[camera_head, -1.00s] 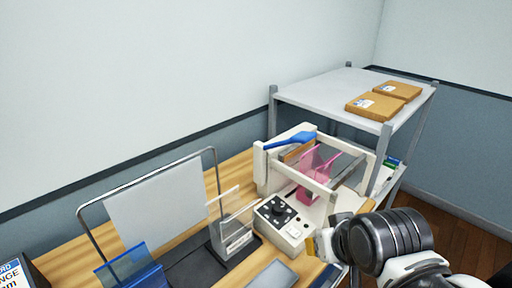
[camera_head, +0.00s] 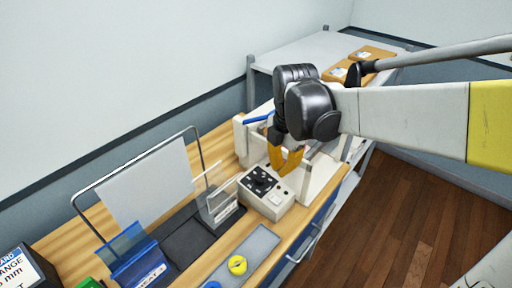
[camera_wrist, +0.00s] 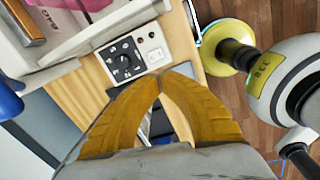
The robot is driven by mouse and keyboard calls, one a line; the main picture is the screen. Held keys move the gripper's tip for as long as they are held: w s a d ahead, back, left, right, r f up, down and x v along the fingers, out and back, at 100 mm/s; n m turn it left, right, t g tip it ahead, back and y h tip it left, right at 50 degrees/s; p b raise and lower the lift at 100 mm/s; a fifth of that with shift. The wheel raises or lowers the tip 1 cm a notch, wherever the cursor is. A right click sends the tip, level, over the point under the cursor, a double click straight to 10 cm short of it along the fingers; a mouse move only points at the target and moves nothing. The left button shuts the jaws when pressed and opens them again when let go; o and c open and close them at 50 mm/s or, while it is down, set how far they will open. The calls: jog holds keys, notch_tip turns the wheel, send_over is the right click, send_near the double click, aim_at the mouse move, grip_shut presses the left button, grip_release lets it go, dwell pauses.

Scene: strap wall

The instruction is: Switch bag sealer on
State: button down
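The bag sealer is a cream frame (camera_head: 322,178) with a blue-handled lever (camera_head: 257,118), standing on the wooden bench. Its control box (camera_head: 268,192) has a black panel with a dial and a pale switch (camera_head: 275,199). In the wrist view, the control box (camera_wrist: 128,67) shows the black dial (camera_wrist: 124,61), a small red spot and a white rocker switch (camera_wrist: 155,54). I cannot tell the switch's position. My gripper (camera_head: 284,170) points down just above the box. In the wrist view its yellow fingers (camera_wrist: 160,80) meet at the tips, with nothing between them.
A clear-walled holder (camera_head: 218,208) stands left of the control box. A wire-framed white sheet (camera_head: 146,182) and a blue holder (camera_head: 132,258) are farther left. A grey shelf (camera_head: 310,52) with brown packages stands behind.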

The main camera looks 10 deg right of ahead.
aim_at(275, 201)
jog(key=n, duration=0.1)
jog(key=w+n, duration=0.1)
jog(key=shift+f+n+g, duration=0.25)
jog(key=shift+n+g, duration=0.05)
jog(key=f+b, duration=0.2)
jog(key=f, duration=0.5)
jog(key=f+b, duration=0.2)
jog(key=f, duration=0.4)
jog(key=shift+w+a+f, duration=0.15)
jog(key=shift+w+f, duration=0.05)
jog(key=shift+f, duration=0.3)
jog(key=shift+b, duration=0.3)
